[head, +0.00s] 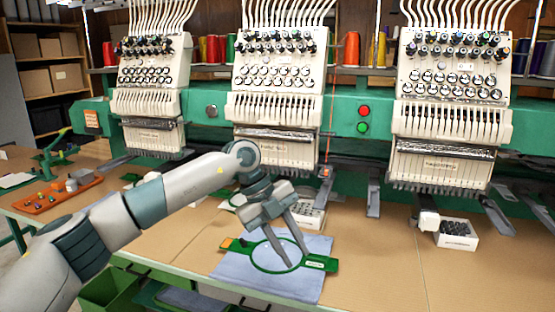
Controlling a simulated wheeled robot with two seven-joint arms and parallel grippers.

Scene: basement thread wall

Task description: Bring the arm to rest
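My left arm reaches in from the lower left. Its gripper (297,262) points down over a green embroidery hoop (233,245) on a folded blue cloth (260,288). The two fingers stand apart with a gap between them, and I see nothing held there. The fingertips overlap the inside of the hoop ring in the picture; whether they touch the cloth I cannot tell. My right gripper is not in view.
Embroidery machine heads (279,75) with needle rows stand behind the table (375,270). A white box of small parts (456,234) sits at the right, another box (312,218) behind my gripper. An orange tray (58,196) lies at the left. The front right tabletop is clear.

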